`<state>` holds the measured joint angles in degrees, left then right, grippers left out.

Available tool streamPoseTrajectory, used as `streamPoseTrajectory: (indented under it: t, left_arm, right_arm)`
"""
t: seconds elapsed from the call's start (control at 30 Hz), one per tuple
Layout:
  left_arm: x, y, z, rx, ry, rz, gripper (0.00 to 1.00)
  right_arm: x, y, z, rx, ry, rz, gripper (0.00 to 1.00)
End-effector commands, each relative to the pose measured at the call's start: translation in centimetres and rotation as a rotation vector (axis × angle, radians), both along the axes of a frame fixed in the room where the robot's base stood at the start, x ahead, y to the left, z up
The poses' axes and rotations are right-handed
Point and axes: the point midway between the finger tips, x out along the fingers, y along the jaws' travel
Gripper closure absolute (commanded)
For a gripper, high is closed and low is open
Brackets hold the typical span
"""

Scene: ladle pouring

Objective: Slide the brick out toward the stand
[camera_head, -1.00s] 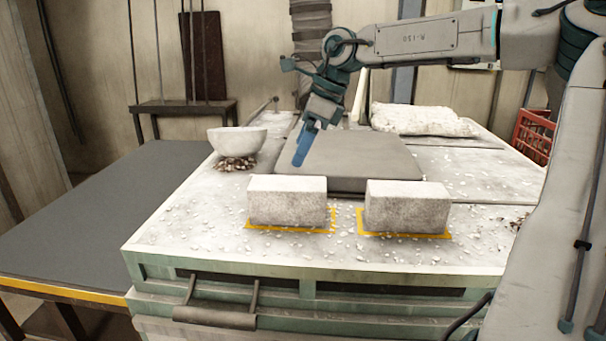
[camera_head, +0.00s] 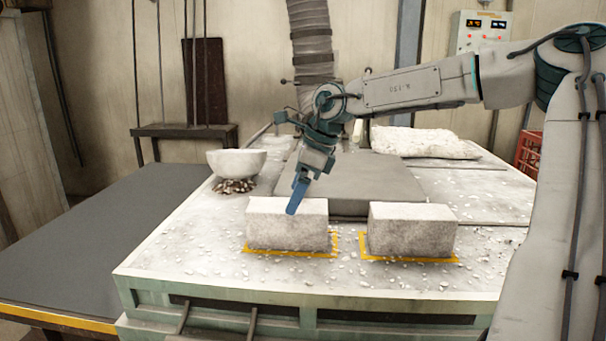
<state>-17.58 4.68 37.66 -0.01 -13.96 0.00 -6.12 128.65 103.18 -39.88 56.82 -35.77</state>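Two pale, rough bricks sit side by side near the front of the workbench. The left brick (camera_head: 287,230) and the right brick (camera_head: 411,234) each rest at a yellow floor-style outline. My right gripper (camera_head: 293,208), with blue fingers, comes down from the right arm. Its tips overlap the top of the left brick in the picture; I cannot tell whether they touch it or hover behind or above it. The fingers overlap from this angle, so their opening is unclear. A dark stand with upright rods (camera_head: 185,132) is at the back left. My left gripper is not visible.
A white bowl (camera_head: 237,162) sits on brown chips at the left. A grey slab (camera_head: 365,182) lies behind the bricks, and a pale sack (camera_head: 425,142) is behind it. Pale chips litter the bench (camera_head: 200,240). A dark side table (camera_head: 85,235) is clear.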

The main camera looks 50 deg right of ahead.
Motion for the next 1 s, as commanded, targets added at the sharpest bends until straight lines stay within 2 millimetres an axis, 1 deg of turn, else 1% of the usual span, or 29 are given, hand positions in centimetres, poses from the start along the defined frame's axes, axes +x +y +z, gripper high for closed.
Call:
streamPoseTrajectory:
  t: [0.03, 0.2, 0.4, 0.6, 0.83, 0.87, 1.0]
  left_arm:
    - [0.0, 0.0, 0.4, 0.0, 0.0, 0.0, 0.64]
    - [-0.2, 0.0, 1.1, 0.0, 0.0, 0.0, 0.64]
    - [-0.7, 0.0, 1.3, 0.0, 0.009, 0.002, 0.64]
    - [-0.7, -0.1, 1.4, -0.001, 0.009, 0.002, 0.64]
    - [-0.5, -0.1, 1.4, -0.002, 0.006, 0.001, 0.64]
    - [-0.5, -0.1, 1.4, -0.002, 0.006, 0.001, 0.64]
    - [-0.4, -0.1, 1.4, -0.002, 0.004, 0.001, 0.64]
  right_arm:
    - [0.2, 0.3, -0.8, 0.001, 0.006, 0.001, 0.06]
    - [1.1, 1.0, -3.7, 0.0, 0.006, 0.002, 0.06]
    - [1.8, 1.6, -5.7, -0.001, 0.003, 0.001, 0.06]
    - [2.0, 1.8, -6.4, -0.001, 0.001, 0.001, 0.06]
    - [2.0, 1.8, -6.4, 0.0, 0.0, 0.001, 0.06]
    - [2.0, 1.8, -6.4, 0.0, 0.0, 0.001, 0.1]
    - [2.0, 1.8, -6.4, 0.0, 0.0, 0.001, 0.38]
